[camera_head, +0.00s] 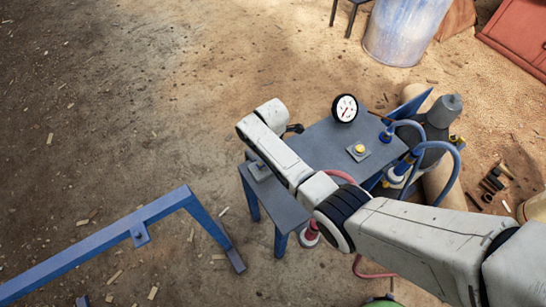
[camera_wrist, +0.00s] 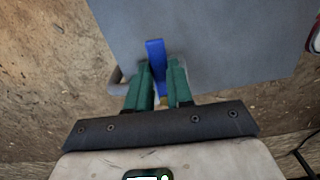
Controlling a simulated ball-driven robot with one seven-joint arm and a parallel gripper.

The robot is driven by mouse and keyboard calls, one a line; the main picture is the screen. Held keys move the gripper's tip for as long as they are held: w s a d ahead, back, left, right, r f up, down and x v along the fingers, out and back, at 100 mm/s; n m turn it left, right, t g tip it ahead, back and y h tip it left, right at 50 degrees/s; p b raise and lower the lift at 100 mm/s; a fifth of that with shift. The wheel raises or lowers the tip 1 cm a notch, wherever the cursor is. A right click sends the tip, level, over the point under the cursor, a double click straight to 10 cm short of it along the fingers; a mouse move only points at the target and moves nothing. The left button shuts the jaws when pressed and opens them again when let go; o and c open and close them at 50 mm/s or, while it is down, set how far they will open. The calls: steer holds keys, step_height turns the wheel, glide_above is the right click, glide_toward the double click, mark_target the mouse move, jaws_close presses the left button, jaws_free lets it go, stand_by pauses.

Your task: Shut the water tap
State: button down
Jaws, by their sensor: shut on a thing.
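In the wrist view, my gripper (camera_wrist: 160,76) has green fingers closed on the two sides of a blue lever (camera_wrist: 155,52), which looks like the water tap's handle. The lever's far end sticks out past the fingertips, toward the grey table. A small brass-coloured part (camera_wrist: 163,101) shows low between the fingers. Most of the tap body is hidden by the fingers. In the head view, my gripper (camera_head: 296,128) is small and partly hidden by my wrist, beside the table's far left edge. The tap cannot be made out there.
The grey table (camera_head: 320,142) carries a round gauge (camera_head: 345,107) and a yellow button on a plate (camera_head: 359,150). Blue hoses (camera_head: 437,146) and a grey machine stand at its right. A blue rail (camera_head: 100,240) stands at the lower left. The ground at upper left is open.

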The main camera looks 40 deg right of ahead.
steer(key=shift+w+n, duration=0.2)
steer(key=shift+n, duration=0.3)
steer(key=c, duration=1)
jaws_free()
step_height(320, 180, up, 11)
steer(key=shift+p, duration=0.45)
steer(key=shift+f, duration=0.1)
